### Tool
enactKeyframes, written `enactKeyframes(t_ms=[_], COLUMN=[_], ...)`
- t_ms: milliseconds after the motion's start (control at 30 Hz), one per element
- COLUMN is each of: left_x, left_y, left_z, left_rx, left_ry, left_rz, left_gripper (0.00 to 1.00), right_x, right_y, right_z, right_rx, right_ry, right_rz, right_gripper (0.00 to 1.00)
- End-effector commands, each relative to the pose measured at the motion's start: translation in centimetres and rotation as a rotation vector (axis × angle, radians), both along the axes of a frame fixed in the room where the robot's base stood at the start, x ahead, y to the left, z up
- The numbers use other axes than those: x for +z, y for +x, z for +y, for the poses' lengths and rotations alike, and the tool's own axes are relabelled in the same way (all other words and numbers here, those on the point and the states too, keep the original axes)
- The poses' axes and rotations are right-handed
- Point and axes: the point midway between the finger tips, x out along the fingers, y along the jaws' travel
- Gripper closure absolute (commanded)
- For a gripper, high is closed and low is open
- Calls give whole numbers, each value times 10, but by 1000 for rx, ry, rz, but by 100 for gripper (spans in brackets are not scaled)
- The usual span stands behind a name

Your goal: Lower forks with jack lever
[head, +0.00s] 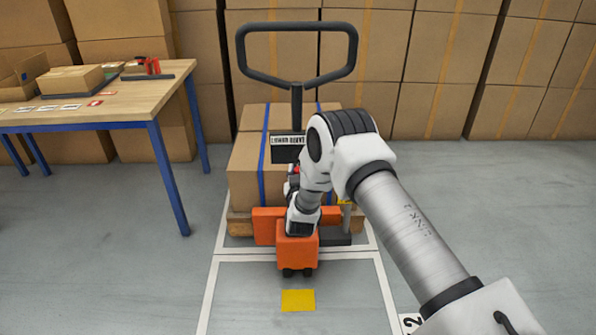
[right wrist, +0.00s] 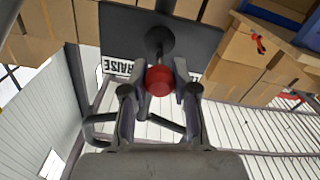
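The pallet jack has an orange body (head: 297,250) and a dark loop handle (head: 297,83) standing upright above it. A dark sign (head: 288,148) with small lettering is on its shaft. The jack lever ends in a red knob (right wrist: 160,80), of which only a bit of red shows in the head view. My right gripper (right wrist: 160,74) has its fingers close on both sides of the knob and appears shut on it. In the head view my right arm hides much of the gripper and lever. My left gripper is in neither view.
Cartons (head: 242,172) with blue straps stand on a wooden pallet (head: 240,226) behind the jack. A blue-legged workbench (head: 120,103) is at the left. Stacked boxes line the back. A yellow floor patch (head: 298,300) lies in front, with clear grey floor around.

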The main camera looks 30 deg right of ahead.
Motion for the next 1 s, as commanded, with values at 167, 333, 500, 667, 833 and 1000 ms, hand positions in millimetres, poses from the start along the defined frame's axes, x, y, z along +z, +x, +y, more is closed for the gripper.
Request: enactKeyframes(t_ms=[167,333,500,667,833,1000], left_x=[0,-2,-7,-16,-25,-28], left_y=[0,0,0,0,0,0], left_z=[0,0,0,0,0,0], left_rx=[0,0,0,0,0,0], left_ry=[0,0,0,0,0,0], left_rz=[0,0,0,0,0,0], left_gripper=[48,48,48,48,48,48], right_x=[0,0,-2,-3,-2,-1], right_y=[0,1,3,8,16,21], right_z=[0,1,6,13,20,24], right_rx=[0,-9,-55,-140,-257,-261], right_ry=[0,1,-1,1,1,1], right_rz=[0,-1,-1,-2,-4,-1], right_gripper=[100,100,100,100,100,100])
